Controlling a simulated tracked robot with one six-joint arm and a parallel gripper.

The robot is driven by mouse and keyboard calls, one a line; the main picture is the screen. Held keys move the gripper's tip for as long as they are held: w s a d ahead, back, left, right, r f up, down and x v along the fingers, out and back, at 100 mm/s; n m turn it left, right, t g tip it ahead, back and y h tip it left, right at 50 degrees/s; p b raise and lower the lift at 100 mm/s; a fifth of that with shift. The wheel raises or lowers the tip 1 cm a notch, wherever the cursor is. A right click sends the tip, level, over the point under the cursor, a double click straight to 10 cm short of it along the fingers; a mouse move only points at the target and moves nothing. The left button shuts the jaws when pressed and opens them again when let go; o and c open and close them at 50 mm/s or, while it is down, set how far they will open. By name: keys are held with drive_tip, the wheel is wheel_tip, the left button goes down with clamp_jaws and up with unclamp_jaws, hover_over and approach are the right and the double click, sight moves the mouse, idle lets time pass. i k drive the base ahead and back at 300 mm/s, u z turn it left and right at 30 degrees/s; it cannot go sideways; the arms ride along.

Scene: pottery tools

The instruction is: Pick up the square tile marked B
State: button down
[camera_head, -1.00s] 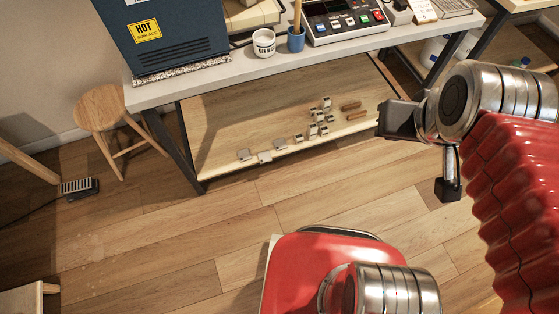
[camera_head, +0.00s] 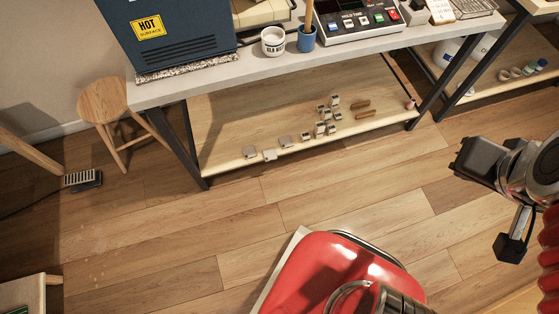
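Several small pale tiles and blocks sit on the wooden lower shelf (camera_head: 225,130) under the bench. Three flat pale pieces lie along its front edge: a left one (camera_head: 250,153), a middle one (camera_head: 270,155) and a right one (camera_head: 285,142). A cluster of small upright blocks (camera_head: 320,129) stands to their right. The markings are too small to read, so I cannot tell which piece is marked B. My gripper (camera_head: 462,160) is at the right, over the floor, well apart from the shelf. Its fingers are not clear enough to show whether they are open.
Two brown sticks (camera_head: 362,109) lie right of the cluster. Dark table legs (camera_head: 180,140) flank the shelf. A stool (camera_head: 107,103) and foot pedal (camera_head: 83,179) are at left. A blue kiln (camera_head: 185,35), white mug (camera_head: 273,41) and blue cup (camera_head: 306,40) stand on the bench.

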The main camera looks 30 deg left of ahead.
sight(270, 155)
drive_tip(key=z, duration=0.15)
drive_tip(key=k, duration=0.8)
drive_tip(key=u, duration=2.05)
drive_tip(key=i, duration=1)
drive_tip(key=u, duration=0.05)
